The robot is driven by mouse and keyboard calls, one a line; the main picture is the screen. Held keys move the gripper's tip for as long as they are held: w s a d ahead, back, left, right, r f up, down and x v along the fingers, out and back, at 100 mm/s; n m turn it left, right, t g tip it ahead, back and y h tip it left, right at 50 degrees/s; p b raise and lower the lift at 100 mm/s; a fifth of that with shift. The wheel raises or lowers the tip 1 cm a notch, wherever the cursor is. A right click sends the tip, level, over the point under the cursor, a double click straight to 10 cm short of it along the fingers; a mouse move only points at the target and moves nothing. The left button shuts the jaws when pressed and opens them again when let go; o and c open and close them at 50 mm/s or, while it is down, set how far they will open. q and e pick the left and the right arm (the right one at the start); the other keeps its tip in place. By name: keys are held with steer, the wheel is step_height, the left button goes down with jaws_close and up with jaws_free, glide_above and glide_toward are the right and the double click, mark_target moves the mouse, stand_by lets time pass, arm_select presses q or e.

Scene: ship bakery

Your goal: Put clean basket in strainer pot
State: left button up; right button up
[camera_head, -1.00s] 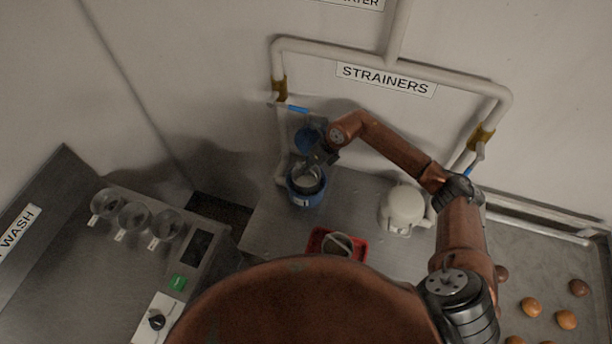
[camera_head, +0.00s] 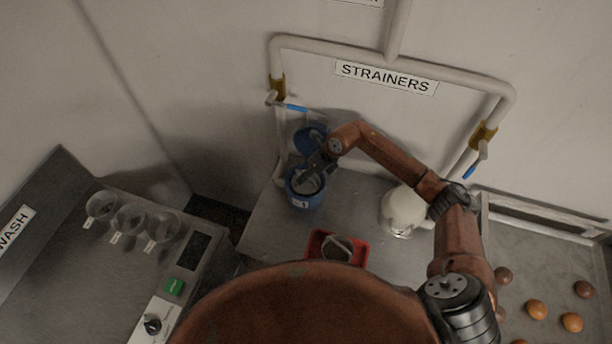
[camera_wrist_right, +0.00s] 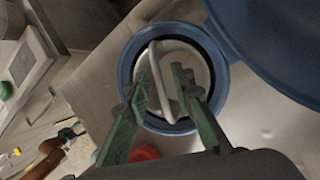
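The blue pot (camera_head: 305,200), numbered 1, stands at the back left of the steel counter with its blue lid (camera_head: 311,139) open behind it. The pale basket (camera_wrist_right: 190,58) sits inside the pot, its looped handle (camera_wrist_right: 160,72) standing up. My right gripper (camera_head: 308,177) is over the pot mouth, pointing down. In the right wrist view its fingers (camera_wrist_right: 163,88) are apart, one on each side of the handle, with gaps visible. My left gripper is not in view.
A red tray (camera_head: 313,250) holding another basket (camera_head: 337,248) is at the counter's front. A white jug-like vessel (camera_head: 404,209) stands right of the pot, near my right arm. Several brown and orange balls lie far right. The wash station (camera_head: 75,235) is left.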

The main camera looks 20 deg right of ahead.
steer(key=shift+r, duration=0.15)
steer(key=shift+d+r, duration=0.2)
steer(key=shift+r, duration=0.1)
arm_select(q)
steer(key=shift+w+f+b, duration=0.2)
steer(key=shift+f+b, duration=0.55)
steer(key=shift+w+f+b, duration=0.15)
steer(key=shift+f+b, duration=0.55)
steer(key=shift+b, duration=0.05)
arm_select(e)
steer(key=v, duration=1.1)
steer(key=shift+r, duration=0.15)
steer(key=shift+s, duration=0.1)
